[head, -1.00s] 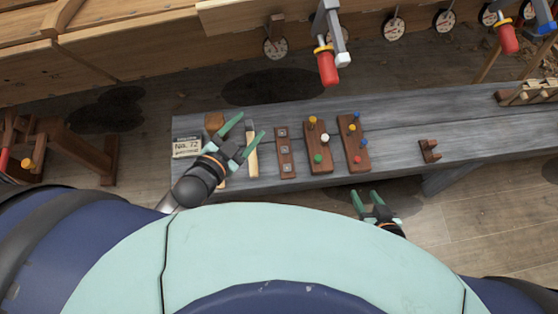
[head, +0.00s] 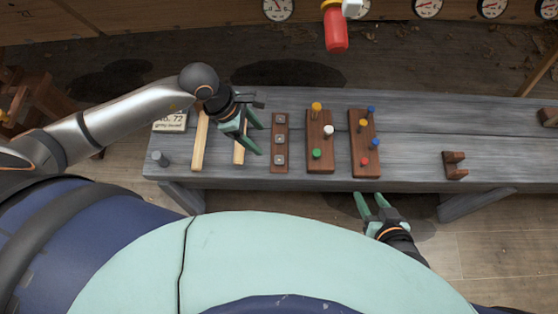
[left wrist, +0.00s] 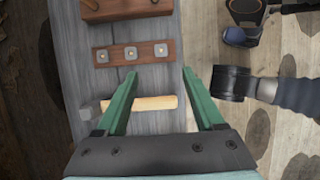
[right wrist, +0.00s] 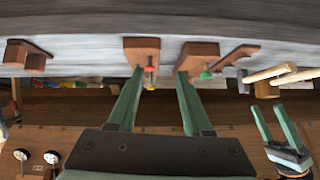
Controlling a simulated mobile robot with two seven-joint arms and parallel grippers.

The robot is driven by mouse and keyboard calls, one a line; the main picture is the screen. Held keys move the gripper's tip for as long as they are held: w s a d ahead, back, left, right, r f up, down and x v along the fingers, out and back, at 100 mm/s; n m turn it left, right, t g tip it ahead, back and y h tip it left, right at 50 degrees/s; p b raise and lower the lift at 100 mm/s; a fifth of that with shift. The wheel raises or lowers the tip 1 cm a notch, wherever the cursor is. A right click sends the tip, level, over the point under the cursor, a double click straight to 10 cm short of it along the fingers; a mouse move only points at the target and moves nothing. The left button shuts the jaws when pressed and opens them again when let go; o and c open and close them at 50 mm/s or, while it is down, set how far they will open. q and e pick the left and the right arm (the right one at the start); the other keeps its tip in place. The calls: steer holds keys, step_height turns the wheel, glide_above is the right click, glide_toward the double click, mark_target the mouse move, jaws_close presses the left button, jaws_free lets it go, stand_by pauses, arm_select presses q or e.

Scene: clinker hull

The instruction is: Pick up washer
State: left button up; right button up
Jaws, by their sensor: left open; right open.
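Three small grey square washers sit in a row along a narrow brown wooden strip (head: 279,150): a far one (head: 280,118), a middle one (head: 280,139) and a near one (head: 280,160). The left wrist view shows the same row, with the middle washer (left wrist: 131,53) ahead of the fingers. My left gripper (head: 254,138) is open and empty, above the bench just left of the strip. In its wrist view a pale hammer handle (left wrist: 155,102) lies below and between the fingers. My right gripper (head: 369,197) is open and empty at the bench's front edge.
The grey bench (head: 410,130) also carries two pegboards with coloured pegs (head: 321,145) (head: 362,150) right of the strip. Pale-handled tools (head: 200,140) and a card (head: 170,122) lie to the left. A small brown rack (head: 454,165) stands farther right. A red-handled tool (head: 336,32) hangs above.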

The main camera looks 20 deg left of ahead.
arm_select(q)
steer(key=b, duration=0.1)
glide_toward(280, 160)
steer(key=x, duration=0.2)
steer(key=shift+w+f+b, duration=0.15)
steer(key=shift+f+b, duration=0.1)
steer(key=shift+b, duration=0.05)
steer(key=b+x, duration=0.1)
steer(key=x, duration=0.3)
steer(key=shift+d, duration=0.2)
steer(key=shift+f, duration=0.2)
jaws_close()
arm_select(e)
steer(key=w+r+n+t+y, duration=0.1)
steer(key=w+r+t, duration=0.4)
steer(key=r, duration=0.5)
steer(key=shift+w+d+t, duration=0.3)
steer(key=shift+w+d, duration=0.1)
steer(key=shift+w, duration=0.4)
